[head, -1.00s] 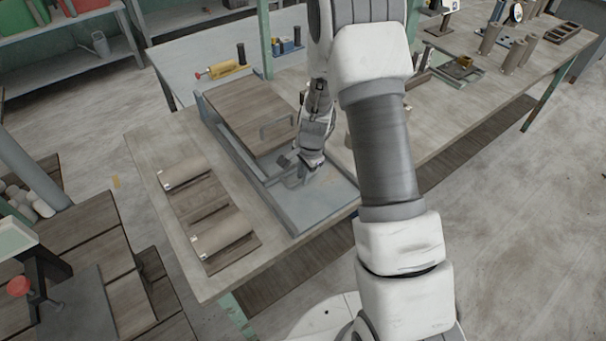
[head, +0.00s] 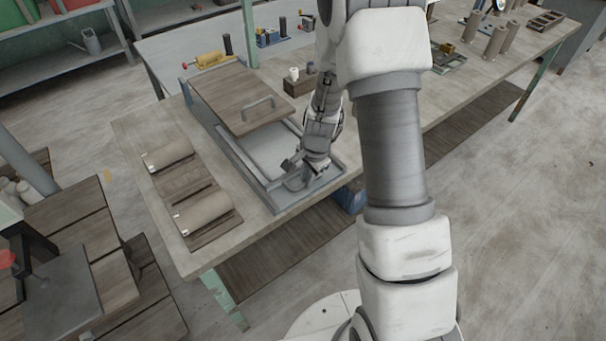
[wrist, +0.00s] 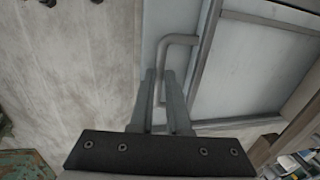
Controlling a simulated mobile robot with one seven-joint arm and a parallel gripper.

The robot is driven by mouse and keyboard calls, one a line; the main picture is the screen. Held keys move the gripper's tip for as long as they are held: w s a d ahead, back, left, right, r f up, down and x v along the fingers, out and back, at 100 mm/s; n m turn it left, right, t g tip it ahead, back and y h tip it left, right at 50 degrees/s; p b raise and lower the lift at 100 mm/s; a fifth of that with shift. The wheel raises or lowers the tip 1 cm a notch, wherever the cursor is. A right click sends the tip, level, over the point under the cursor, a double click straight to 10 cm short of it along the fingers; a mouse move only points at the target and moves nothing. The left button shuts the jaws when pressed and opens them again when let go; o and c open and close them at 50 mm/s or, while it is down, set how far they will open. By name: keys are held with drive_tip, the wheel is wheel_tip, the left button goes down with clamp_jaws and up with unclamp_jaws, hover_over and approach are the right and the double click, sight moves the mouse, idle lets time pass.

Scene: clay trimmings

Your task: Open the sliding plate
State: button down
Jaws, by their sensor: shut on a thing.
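The grey sliding plate (head: 318,181) lies at the near end of a long grey-railed frame (head: 236,158) on the workbench. A bent grey rod handle (wrist: 181,39) stands up from the plate (wrist: 152,28). My gripper (head: 292,178) is down at the plate, its fingers (wrist: 160,80) closed around one leg of the handle. Behind the plate, a pale recess (head: 268,147) lies open; it also shows right of the handle in the wrist view. My gripper hides part of the plate and handle in the head view.
A wooden panel with its own handle (head: 258,108) covers the frame's far end. Two clay rolls lie on wooden boards at left, the nearer roll (head: 203,214) close to the frame. A small wooden block (head: 299,84) stands behind my wrist.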

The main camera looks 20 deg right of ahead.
drive_tip(key=shift+s+d+b, duration=0.25)
drive_tip(key=shift+s+d, duration=0.1)
drive_tip(key=shift+s, duration=0.45)
drive_tip(key=shift+s+d+b, duration=0.2)
drive_tip(key=shift+s+d, duration=0.15)
drive_tip(key=shift+s, duration=0.45)
drive_tip(key=c, duration=0.9)
unclamp_jaws()
drive_tip(key=s+r, duration=0.1)
drive_tip(key=r, duration=0.4)
drive_tip(key=s+r+p, duration=0.1)
drive_tip(key=r, duration=0.5)
drive_tip(key=s+d+r+p, duration=0.1)
drive_tip(key=r, duration=0.5)
drive_tip(key=shift+d+r, duration=0.1)
